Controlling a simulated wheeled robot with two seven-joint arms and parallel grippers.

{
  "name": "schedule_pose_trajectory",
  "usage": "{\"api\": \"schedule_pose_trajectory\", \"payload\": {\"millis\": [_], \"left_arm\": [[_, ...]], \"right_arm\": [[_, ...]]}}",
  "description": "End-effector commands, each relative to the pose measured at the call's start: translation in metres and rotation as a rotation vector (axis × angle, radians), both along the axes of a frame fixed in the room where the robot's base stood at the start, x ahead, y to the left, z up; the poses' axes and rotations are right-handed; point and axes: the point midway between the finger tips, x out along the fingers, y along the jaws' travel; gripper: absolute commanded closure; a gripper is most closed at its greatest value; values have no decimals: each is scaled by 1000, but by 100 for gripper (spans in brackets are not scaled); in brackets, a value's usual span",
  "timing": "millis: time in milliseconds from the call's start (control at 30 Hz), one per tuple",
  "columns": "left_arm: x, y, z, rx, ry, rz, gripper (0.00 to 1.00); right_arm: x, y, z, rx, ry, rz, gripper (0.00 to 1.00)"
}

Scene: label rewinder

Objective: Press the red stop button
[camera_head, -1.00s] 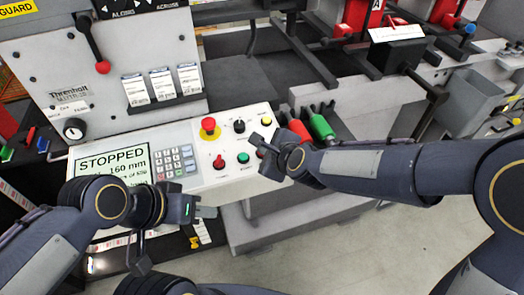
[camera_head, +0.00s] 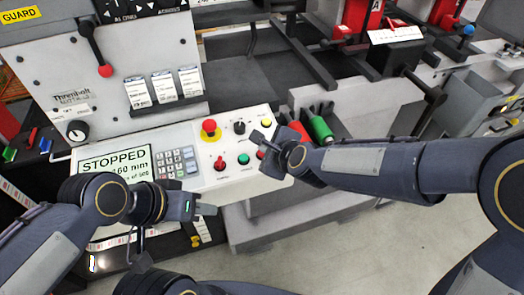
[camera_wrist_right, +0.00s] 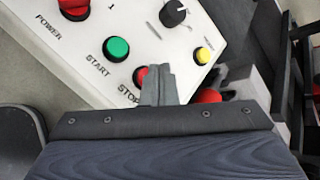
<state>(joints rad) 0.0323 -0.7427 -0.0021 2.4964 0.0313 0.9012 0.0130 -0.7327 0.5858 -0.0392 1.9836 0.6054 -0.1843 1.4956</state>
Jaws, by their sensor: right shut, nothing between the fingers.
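The red stop button (camera_wrist_right: 141,76) is on the white control panel, beside a partly covered "STOP" label in the right wrist view. The shut, empty fingers of my right gripper (camera_wrist_right: 159,84) overlap its right side there; I cannot tell whether they touch it. In the head view the stop button (camera_head: 261,154) shows just left of my right gripper (camera_head: 266,142), partly hidden by it. My left gripper (camera_head: 203,210) is low in front of the panel, away from the button; its jaw opening is unclear.
A green start button (camera_head: 243,159), red power switch (camera_head: 220,163), black knob (camera_head: 239,127), yellow button (camera_head: 266,122) and red mushroom button (camera_head: 209,126) share the panel. The screen (camera_head: 116,164) reads "STOPPED". Red and green cylinders lie right of the panel.

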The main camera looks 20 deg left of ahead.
Motion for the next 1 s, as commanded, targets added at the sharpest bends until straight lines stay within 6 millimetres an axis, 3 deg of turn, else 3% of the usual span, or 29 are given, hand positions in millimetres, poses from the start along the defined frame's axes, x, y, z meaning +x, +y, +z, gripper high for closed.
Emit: {"api": "schedule_pose_trajectory", "payload": {"millis": [533, 1000], "left_arm": [[0, 0, 45, 0, 0, 0, 64], [0, 0, 45, 0, 0, 0, 64]], "right_arm": [[-6, -4, 49, 1, 1, -1, 100], [-6, -4, 49, 0, 0, 0, 100]]}}
